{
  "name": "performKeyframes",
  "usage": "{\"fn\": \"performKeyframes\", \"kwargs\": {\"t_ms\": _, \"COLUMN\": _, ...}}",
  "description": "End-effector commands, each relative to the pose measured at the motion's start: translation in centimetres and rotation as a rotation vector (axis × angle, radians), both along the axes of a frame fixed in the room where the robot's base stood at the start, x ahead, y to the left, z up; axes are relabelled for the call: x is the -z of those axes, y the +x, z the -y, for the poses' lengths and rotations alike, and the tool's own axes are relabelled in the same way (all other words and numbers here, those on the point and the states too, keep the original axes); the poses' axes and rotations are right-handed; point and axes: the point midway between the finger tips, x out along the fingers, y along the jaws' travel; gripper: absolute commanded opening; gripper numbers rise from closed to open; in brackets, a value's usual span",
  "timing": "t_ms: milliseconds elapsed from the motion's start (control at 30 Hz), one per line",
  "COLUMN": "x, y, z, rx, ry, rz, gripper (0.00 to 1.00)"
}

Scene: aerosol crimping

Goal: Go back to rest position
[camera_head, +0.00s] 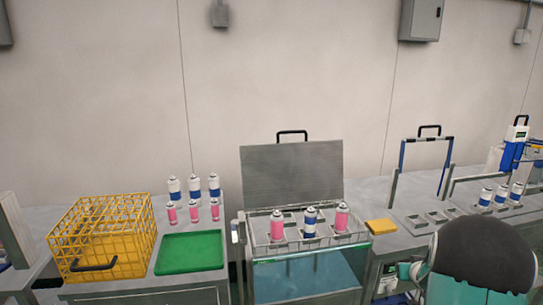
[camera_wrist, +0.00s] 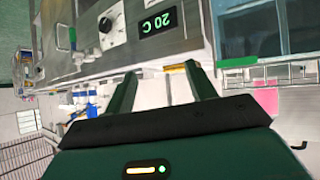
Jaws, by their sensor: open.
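My gripper (camera_wrist: 160,88) shows in the wrist view with its two dark green fingers apart and nothing between them. It is near the front of a metal unit with a black knob (camera_wrist: 106,25) and a green "20 C" display (camera_wrist: 158,22). In the head view part of my arm, dark and teal, stands at the lower right; the gripper's fingers are not seen there.
A water bath (camera_head: 310,275) with an open lid (camera_head: 291,174) holds pink and blue cans in a rack. A yellow basket (camera_head: 103,235), a green tray (camera_head: 190,252) and several cans stand left. A yellow sponge-like block (camera_head: 382,226) and more cans (camera_head: 501,194) are right.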

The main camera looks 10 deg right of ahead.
Motion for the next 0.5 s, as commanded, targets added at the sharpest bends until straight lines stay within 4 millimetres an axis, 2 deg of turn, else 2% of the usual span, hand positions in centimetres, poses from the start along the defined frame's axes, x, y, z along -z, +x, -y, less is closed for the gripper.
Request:
{"fn": "performKeyframes", "kwargs": {"t_ms": 33, "x": -2.3, "y": 0.1, "z": -1.6, "rx": 0.003, "ry": -0.013, "rz": -0.004, "gripper": 0.55}}
{"fn": "performKeyframes", "kwargs": {"t_ms": 200, "x": -8.0, "y": -0.9, "z": -6.7, "rx": 0.020, "ry": -0.028, "rz": -0.049, "gripper": 0.55}}
{"fn": "performKeyframes", "kwargs": {"t_ms": 367, "x": -12.3, "y": -3.0, "z": -12.1, "rx": 0.018, "ry": -0.021, "rz": -0.095, "gripper": 0.55}}
{"fn": "performKeyframes", "kwargs": {"t_ms": 500, "x": -15.2, "y": -5.8, "z": -17.0, "rx": -0.002, "ry": -0.001, "rz": -0.142, "gripper": 0.55}}
